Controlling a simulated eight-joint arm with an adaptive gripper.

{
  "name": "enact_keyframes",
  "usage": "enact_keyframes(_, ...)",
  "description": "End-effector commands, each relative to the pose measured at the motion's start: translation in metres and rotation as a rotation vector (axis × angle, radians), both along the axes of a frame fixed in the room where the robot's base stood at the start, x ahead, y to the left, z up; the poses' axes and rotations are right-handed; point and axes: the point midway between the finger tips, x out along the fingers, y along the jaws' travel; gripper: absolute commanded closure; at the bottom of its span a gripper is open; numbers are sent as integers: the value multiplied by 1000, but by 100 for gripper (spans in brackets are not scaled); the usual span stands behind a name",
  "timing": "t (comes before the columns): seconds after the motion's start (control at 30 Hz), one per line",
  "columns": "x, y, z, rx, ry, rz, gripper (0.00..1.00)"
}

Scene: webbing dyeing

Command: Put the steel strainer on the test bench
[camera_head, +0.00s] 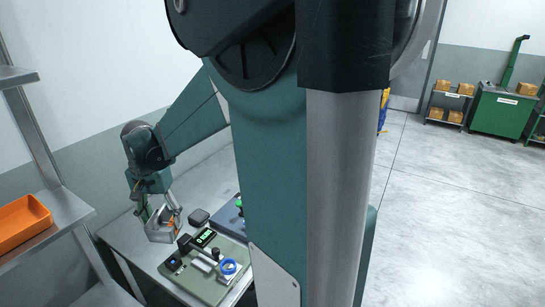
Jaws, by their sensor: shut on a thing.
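My gripper (171,216) is at the lower left, over the left part of a grey metal bench (207,178). This looks like the test bench, but I see no label on it. The gripper is shut on a small grey metal vessel (159,231), which looks like the steel strainer. It hangs just under the fingers and looks tilted. I cannot tell whether it touches the bench top. My own arm and column hide the right part of the bench.
A green-grey board (205,285) with instruments, a green-lit display (205,237) and a blue ring (229,267) lies right of the gripper. A small dark box (199,216) stands nearby. An orange bin (24,222) sits on the left shelf (62,213). A green cabinet (499,114) stands far right.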

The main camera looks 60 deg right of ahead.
Motion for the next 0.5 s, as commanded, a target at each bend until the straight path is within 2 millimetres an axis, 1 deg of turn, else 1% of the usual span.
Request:
enact_keyframes(0.03, 5, -15, 9, 0, 0, 10, 60)
enact_keyframes(0.23, 20, -69, 42, 0, 0, 79, 60)
enact_keyframes(0.5, 32, -146, 89, 0, 0, 175, 60)
